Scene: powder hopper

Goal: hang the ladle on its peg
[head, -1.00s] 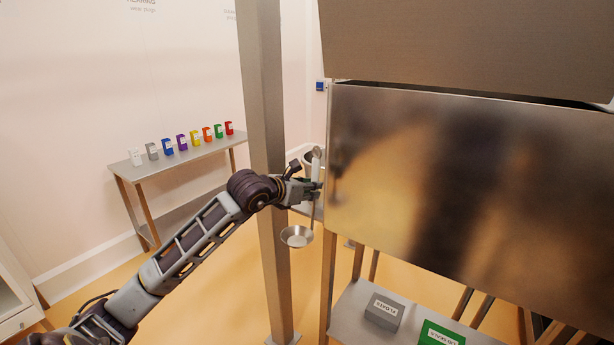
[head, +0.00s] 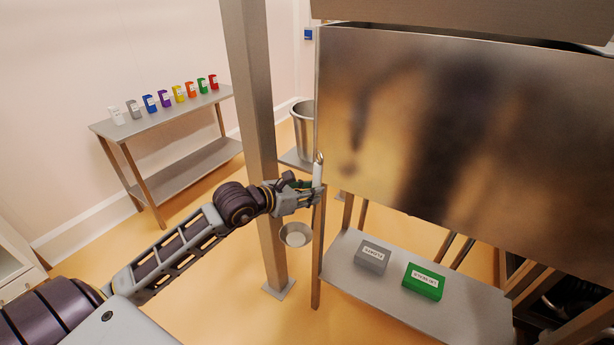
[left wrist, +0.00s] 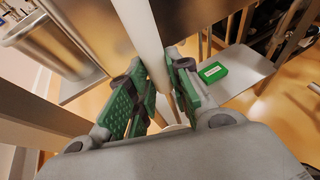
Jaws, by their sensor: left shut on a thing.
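The ladle hangs upright from my left gripper (head: 308,196), which is shut on its pale handle (head: 318,172). Its round metal bowl (head: 295,235) is below the gripper, facing up. In the left wrist view the handle (left wrist: 141,32) runs between the green finger pads of the left gripper (left wrist: 158,95). In the head view the handle's top overlaps the left edge of the hopper's metal panel (head: 420,120); I cannot tell whether they touch. I cannot make out the peg. My right gripper is not in view.
A steel post (head: 258,130) stands just behind my left forearm. A metal bucket (head: 303,130) stands behind the panel's edge. A low shelf (head: 455,300) holds a grey box (head: 372,257) and a green box (head: 423,282). A side table (head: 180,118) carries several coloured blocks.

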